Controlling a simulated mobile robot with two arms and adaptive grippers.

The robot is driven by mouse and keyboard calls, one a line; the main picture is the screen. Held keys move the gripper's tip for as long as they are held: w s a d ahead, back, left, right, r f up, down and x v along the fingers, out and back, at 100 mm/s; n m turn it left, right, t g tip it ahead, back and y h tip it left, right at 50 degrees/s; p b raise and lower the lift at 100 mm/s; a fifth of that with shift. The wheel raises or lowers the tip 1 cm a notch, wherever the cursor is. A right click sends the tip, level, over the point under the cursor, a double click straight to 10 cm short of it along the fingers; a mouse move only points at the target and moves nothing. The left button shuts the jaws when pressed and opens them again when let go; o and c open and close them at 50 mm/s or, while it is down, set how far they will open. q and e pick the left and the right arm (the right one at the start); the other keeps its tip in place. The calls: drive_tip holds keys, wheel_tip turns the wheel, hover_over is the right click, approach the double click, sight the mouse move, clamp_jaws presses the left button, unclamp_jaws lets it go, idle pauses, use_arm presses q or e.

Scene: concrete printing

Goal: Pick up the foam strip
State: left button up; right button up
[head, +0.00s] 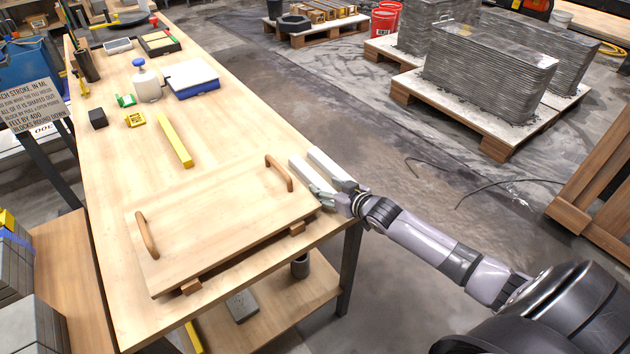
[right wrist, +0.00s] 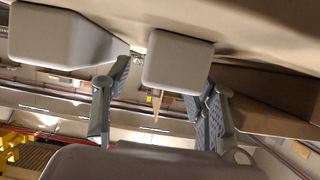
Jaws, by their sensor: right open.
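A long yellow strip (head: 174,140), which looks like the foam strip, lies flat on the wooden table beyond the handled board. My right gripper (head: 308,158) is open and empty at the table's right edge, beside the right end of the board. Its two pale fingers lie side by side with a gap between them, well apart from the strip. The right wrist view shows the same open fingers (right wrist: 137,48) with nothing between them; the strip is not seen there. My left gripper is not in view.
A wooden board with two handles (head: 215,225) rests on blocks at the table's near end. A white bottle with a blue top (head: 147,82), a blue-and-white box (head: 192,78) and a small dark cube (head: 98,118) stand farther back.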

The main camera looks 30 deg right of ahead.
drive_tip(key=shift+w+f, duration=0.15)
drive_tip(key=shift+w, duration=0.2)
drive_tip(key=shift+s, duration=0.1)
drive_tip(key=c, duration=1)
